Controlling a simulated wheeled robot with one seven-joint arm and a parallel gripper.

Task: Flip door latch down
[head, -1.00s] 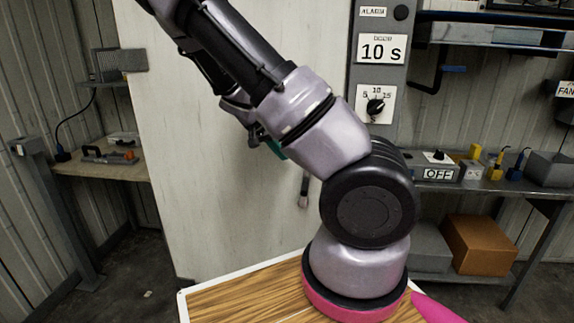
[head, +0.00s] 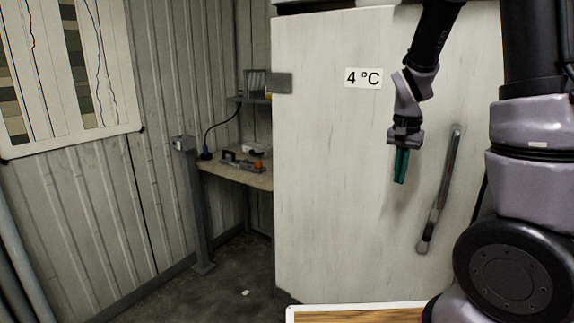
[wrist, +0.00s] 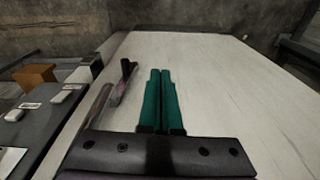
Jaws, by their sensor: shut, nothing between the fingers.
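The latch on the white door is a grey lever (head: 438,192). In the head view it slants down from its upper right end to its lower left end, close to the door face. My gripper (head: 401,170) has green fingers, closed together with nothing between them. It points down in front of the door, left of the lever and level with its middle. I see a gap between them. In the wrist view the closed fingers (wrist: 160,95) lie right of a short lever (wrist: 122,85) with a dark end, apart from it.
The white door (head: 330,180) carries a "4 °C" label (head: 363,78). My arm covers the door's right side. A bench (head: 235,175) with tools stands at left. The door face left of my gripper is clear.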

